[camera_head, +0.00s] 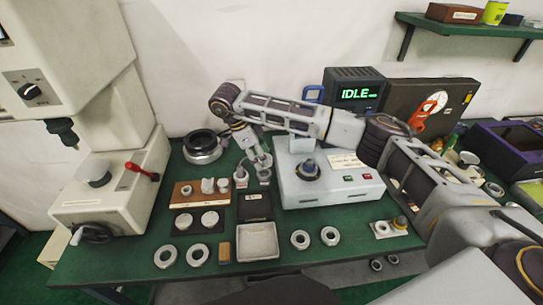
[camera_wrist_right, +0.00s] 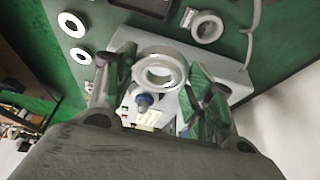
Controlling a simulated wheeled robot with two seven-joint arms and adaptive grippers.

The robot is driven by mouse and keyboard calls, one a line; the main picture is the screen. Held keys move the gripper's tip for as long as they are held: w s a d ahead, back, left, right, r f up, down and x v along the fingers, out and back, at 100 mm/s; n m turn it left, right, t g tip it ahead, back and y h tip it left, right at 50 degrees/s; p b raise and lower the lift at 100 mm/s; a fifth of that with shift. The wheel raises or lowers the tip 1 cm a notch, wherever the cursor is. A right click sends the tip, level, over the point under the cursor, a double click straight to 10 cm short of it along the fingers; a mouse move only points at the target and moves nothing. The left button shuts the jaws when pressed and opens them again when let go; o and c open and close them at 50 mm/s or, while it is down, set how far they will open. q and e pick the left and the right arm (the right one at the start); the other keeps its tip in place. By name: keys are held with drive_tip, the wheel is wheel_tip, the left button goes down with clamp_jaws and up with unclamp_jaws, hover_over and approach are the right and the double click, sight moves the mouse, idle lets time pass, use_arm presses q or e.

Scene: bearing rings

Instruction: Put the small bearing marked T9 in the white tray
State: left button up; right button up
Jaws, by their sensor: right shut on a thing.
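My right gripper (camera_head: 252,174) reaches in from the right over the back middle of the table, left of the grey machine. In the right wrist view my right gripper (camera_wrist_right: 158,82) is shut on a pale grey bearing ring (camera_wrist_right: 160,57), held between its two fingers. No marking on this ring is readable. The white tray (camera_head: 257,242) lies at the front of the table and looks empty. Two loose rings (camera_head: 300,240) lie to its right, and two more (camera_head: 197,254) lie to its left; their marks are too small to read. My left gripper is not in view.
A dark labelled panel (camera_head: 254,206) stands just behind the tray. A wooden block with parts (camera_head: 199,190) is to its left. The grey machine with a blue knob (camera_head: 326,182) is to the right, and a white press (camera_head: 112,195) fills the left end.

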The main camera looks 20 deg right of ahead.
drive_tip(key=shift+w+a, duration=0.15)
drive_tip(key=shift+a, duration=0.45)
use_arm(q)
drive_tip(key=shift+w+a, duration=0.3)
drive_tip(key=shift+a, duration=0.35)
use_arm(e)
drive_tip(key=shift+a, duration=0.25)
